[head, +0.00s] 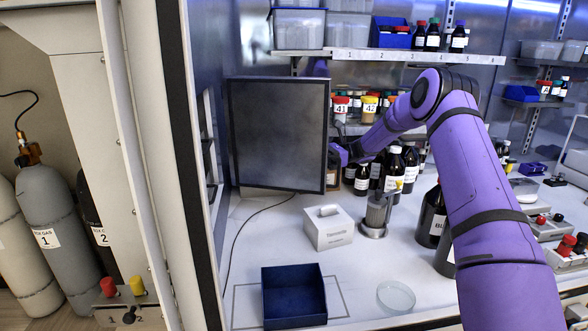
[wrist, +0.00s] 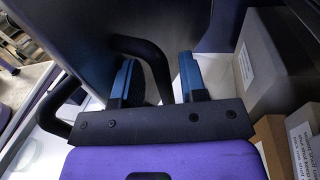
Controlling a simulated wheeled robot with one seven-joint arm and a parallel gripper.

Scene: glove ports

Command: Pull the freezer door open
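The freezer door (head: 278,135) is a dark grey panel with a black rim, upright at the back left of the bench. My gripper (head: 333,160) is at its right edge, partly hidden there in the head view. In the wrist view, a dark panel that looks like the door (wrist: 85,25) fills the upper left. A black curved handle (wrist: 158,68) runs between the two blue fingers of my gripper (wrist: 157,78). The fingers are apart, with a visible gap between the handle and the right finger. Part of the handle is hidden behind the gripper.
A white box (head: 328,228), a metal cup (head: 377,212), a blue bin (head: 293,297) and a glass dish (head: 396,297) stand on the bench. Dark bottles (head: 410,160) crowd right of my gripper. In the wrist view, a grey box (wrist: 285,60) is close on the right.

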